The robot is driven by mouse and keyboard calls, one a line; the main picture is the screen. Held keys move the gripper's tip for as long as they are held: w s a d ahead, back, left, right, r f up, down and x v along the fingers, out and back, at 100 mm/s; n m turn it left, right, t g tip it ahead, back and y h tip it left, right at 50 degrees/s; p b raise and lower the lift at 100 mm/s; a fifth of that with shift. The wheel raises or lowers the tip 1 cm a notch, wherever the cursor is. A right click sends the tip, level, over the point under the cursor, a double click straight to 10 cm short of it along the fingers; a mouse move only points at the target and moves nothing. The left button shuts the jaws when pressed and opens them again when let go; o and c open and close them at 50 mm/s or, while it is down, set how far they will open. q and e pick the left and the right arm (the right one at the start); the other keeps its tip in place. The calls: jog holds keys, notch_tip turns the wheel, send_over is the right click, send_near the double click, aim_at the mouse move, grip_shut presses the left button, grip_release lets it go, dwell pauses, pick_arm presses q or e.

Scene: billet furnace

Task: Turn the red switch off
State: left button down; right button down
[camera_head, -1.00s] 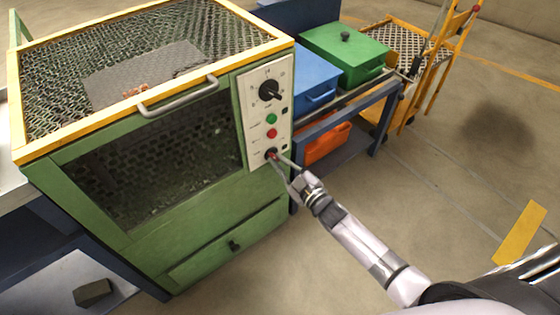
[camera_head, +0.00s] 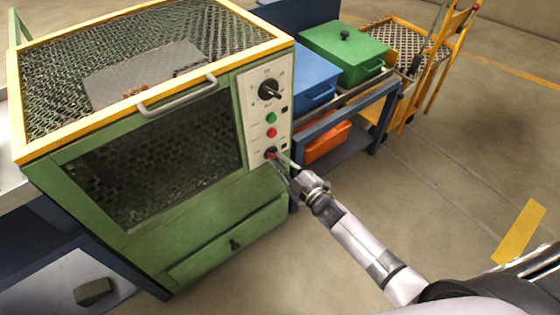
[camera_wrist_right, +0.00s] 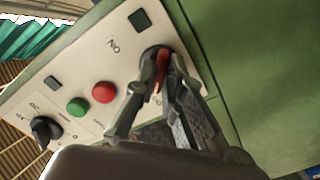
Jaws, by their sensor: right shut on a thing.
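The red switch (camera_wrist_right: 159,76) is a red rotary handle on a dark round base, low on the pale control panel (camera_head: 257,103) of the green furnace (camera_head: 140,140). In the head view the switch (camera_head: 271,153) is partly hidden by my right gripper (camera_head: 276,158). In the right wrist view my right gripper (camera_wrist_right: 164,72) has its fingers on both sides of the red handle, shut on it. My left gripper does not show in any view.
Above the switch are a red button (camera_head: 271,132), a green button (camera_head: 271,118) and a black dial (camera_head: 270,90). A blue bin (camera_head: 312,80) and a green bin (camera_head: 345,52) stand on a bench to the right.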

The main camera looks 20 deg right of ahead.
jog(key=c, duration=1.7)
grip_release()
jog(key=shift+s, duration=0.1)
jog(key=v, duration=1.2)
